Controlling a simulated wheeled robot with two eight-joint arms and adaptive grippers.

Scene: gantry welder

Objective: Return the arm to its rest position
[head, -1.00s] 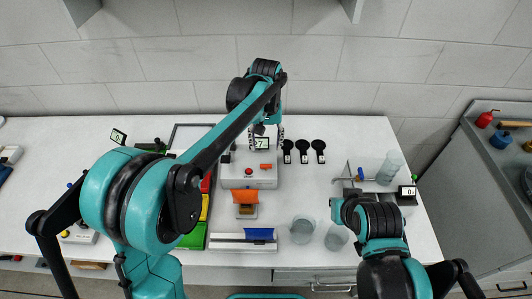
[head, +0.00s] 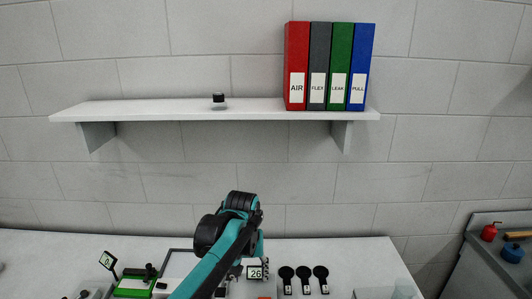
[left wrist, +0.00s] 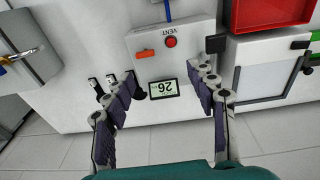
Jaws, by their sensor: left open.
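My left arm reaches up from the bottom of the head view. Its gripper (head: 251,269) hangs at the bottom edge, by a small display reading 26 (head: 256,272). In the left wrist view my left gripper (left wrist: 168,76) is open, with nothing between its fingers. Beyond the fingers is a white vent unit (left wrist: 190,42) with a red button (left wrist: 170,42), an orange switch (left wrist: 145,53) and the display, seen upside down. I cannot tell whether the fingers touch anything. My right gripper is not in view.
A wall shelf (head: 180,110) holds a small black-topped object (head: 218,100) and several binders (head: 330,66). Black round-headed pieces (head: 303,280) stand right of the gripper. A green device (head: 133,285) is at left. A grey side cabinet (head: 490,260) stands at right.

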